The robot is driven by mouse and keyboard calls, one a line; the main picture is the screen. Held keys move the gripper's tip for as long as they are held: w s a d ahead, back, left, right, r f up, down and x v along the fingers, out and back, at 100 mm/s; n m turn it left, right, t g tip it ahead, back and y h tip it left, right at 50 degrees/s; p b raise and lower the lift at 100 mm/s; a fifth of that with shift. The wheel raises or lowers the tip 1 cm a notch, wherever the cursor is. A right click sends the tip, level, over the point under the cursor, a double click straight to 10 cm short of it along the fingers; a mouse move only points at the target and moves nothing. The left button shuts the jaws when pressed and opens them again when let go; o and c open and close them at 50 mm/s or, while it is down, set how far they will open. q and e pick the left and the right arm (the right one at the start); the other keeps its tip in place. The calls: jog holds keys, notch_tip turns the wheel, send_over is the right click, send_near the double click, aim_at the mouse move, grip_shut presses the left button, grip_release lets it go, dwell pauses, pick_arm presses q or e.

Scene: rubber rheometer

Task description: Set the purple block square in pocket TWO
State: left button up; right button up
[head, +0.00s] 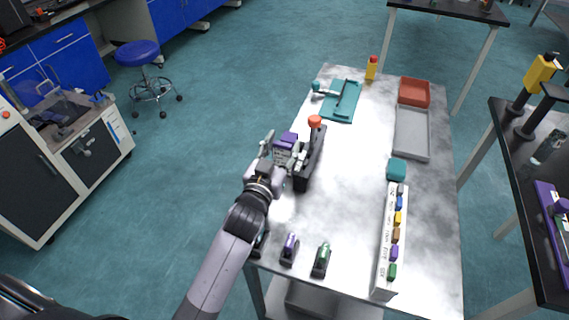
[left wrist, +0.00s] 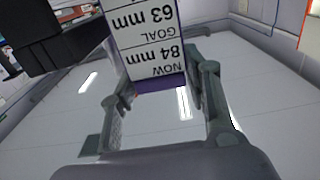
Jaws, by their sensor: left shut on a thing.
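My left gripper (head: 280,160) reaches over the left edge of the table, beside a dark upright device with an orange-red knob (head: 315,121). It is shut on a purple piece (head: 289,137), which I take to be the purple block. A white face reading "NOW 84 mm, GOAL 63 mm" shows upside down above the purple edge (left wrist: 160,86) in the left wrist view, between the fingers. The fingers partly hide the contact. A long white labelled rack (head: 384,285) holds several coloured pieces, one purple (head: 394,253). I cannot read which pocket is TWO. My right gripper is not in view.
A teal fixture (head: 343,100), a yellow item (head: 371,68), red tray (head: 414,92) and grey tray (head: 411,133) stand at the back. Small purple-topped (head: 290,246) and green-topped (head: 322,258) items stand near the front edge. The middle of the table (head: 350,190) is clear.

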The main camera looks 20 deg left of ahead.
pick_arm(q)
grip_shut()
